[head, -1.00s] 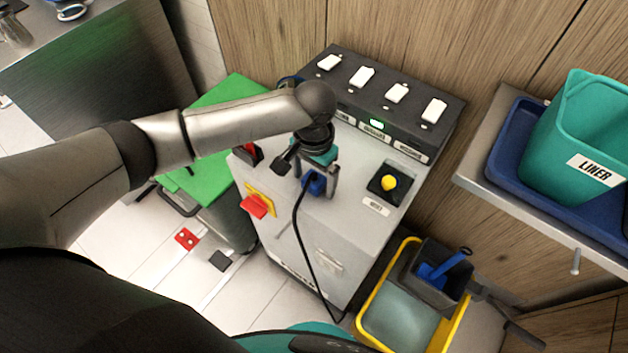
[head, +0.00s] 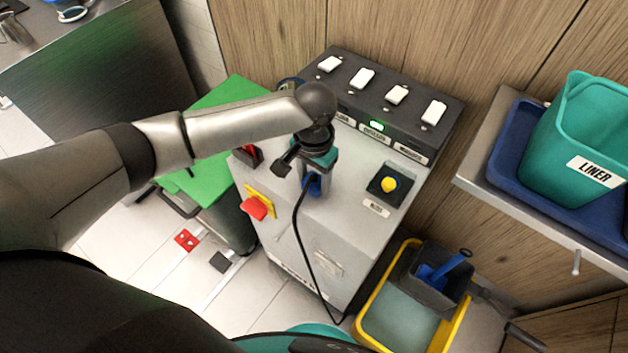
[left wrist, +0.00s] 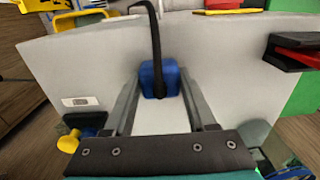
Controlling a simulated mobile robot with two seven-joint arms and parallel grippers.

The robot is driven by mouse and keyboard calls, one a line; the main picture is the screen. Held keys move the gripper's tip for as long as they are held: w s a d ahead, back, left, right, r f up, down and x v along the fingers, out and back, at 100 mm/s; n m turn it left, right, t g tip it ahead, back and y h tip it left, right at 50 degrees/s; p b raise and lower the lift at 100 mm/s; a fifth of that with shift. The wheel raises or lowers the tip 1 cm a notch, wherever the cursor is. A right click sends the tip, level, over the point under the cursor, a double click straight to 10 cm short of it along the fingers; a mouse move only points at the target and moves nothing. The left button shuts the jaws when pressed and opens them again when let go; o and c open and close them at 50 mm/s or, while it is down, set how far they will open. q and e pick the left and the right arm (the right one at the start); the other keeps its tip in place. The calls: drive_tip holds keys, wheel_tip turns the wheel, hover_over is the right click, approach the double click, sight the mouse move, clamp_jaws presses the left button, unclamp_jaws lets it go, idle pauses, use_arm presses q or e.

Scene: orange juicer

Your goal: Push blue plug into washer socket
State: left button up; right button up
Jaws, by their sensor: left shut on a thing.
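The blue plug (head: 313,187) is at the top of the light grey cabinet (head: 345,210), with its black cable (head: 302,235) hanging down the cabinet's front. My left gripper (head: 316,187) reaches down from above and is shut on the blue plug. In the left wrist view the blue plug (left wrist: 158,78) sits between the two grey fingers of the gripper (left wrist: 158,88). I cannot make out the washer socket; the cabinet top under the gripper is partly hidden. My right gripper is not in view.
A dark panel (head: 385,110) with white switches and a green light stands at the cabinet's back. A yellow knob (head: 389,184) is to the right, a red button (head: 255,208) to the left. A yellow-rimmed bin (head: 385,305) and a shelf with a teal container (head: 570,150) are at right.

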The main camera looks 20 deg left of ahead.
sight(314, 180)
use_arm(q)
wheel_tip(314, 180, up, 20)
drive_tip(key=p, duration=0.4)
drive_tip(key=shift+p, duration=0.4)
